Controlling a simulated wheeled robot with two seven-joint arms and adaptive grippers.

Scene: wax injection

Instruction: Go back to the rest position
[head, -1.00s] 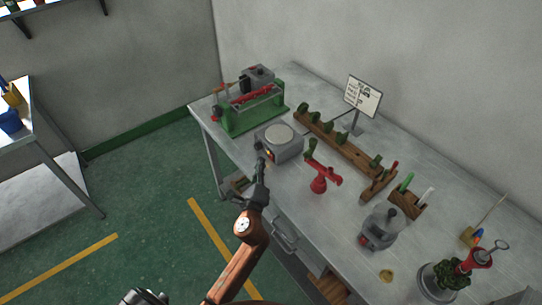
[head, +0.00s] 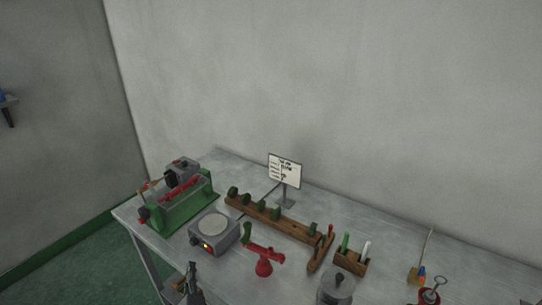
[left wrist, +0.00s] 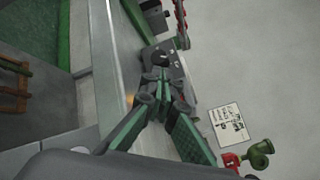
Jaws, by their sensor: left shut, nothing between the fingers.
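My left gripper (head: 191,268) shows at the bottom edge of the head view, pointing up, in front of the workbench's near edge and below the hot plate (head: 213,232). Its fingers are shut and hold nothing. They also show closed together in the left wrist view (left wrist: 160,88). Most of the left arm is out of the head view. My right gripper is in neither view now.
The workbench (head: 300,282) holds a green-framed machine (head: 185,208), a red stand (head: 264,264), a wooden rack (head: 285,222) with several green pieces, a sign (head: 285,171) and a grey pot (head: 336,287). Floor (head: 85,262) shows at left.

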